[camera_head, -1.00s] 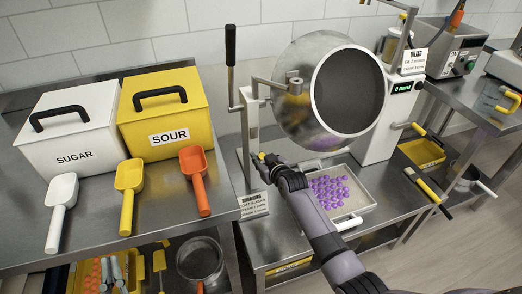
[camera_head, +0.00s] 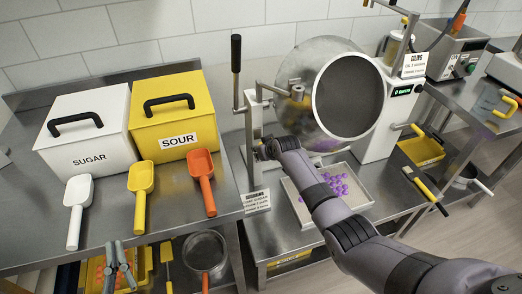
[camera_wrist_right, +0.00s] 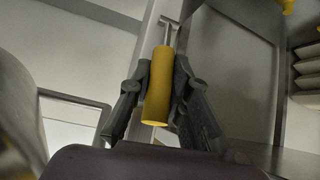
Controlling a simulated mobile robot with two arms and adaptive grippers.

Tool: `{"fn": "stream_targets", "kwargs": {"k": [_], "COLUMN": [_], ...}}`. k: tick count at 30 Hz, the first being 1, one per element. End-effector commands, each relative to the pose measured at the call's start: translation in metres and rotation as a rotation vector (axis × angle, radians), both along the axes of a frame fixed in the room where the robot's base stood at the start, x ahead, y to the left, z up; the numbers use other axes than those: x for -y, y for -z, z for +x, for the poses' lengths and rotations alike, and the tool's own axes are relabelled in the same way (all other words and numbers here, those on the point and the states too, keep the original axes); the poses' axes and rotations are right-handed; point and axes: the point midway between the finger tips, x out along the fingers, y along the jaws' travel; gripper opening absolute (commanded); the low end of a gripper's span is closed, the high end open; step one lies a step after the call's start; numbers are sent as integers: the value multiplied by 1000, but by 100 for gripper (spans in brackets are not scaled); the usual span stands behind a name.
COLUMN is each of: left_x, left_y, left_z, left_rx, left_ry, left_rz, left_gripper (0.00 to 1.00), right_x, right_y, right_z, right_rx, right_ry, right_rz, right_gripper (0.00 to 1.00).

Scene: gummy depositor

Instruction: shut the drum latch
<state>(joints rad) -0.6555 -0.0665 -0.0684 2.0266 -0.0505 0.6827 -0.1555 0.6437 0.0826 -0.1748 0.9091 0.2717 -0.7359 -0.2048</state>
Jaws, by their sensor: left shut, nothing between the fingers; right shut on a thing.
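The drum (camera_head: 345,95) is a large steel bowl with a dark round mouth, tilted toward the right on its stand (camera_head: 253,125). My right arm reaches up across the tray to the foot of the drum. My right gripper (camera_head: 263,152) is beside the stand, low and left of the drum. In the right wrist view it is shut on a yellow cylindrical latch handle (camera_wrist_right: 158,92) with a thin metal rod at its far end. The latch's catch is not clear.
A tray (camera_head: 293,197) of purple gummies lies under my right arm. A black-gripped lever (camera_head: 236,54) stands left of the drum. White and yellow bins (camera_head: 172,112) and several scoops stand on the left table. A machine (camera_head: 385,130) stands close right of the drum.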

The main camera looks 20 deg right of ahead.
Motion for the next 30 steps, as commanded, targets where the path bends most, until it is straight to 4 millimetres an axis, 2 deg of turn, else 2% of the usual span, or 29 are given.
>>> {"fn": "stream_targets", "kwargs": {"k": [6,7,16,30], "left_x": [0,0,0,0], "left_y": [0,0,0,0], "left_z": [0,0,0,0], "left_rx": [0,0,0,0], "left_ry": [0,0,0,0], "left_rz": [0,0,0,0], "left_gripper": [0,0,0,0], "right_x": [0,0,0,1], "right_y": [0,0,0,-5], "right_z": [0,0,0,-4], "right_rx": [2,2,2,2], "right_ry": [0,0,1,0], "right_rz": [-1,-1,0,-1], "right_gripper": [0,18,38,39]}}
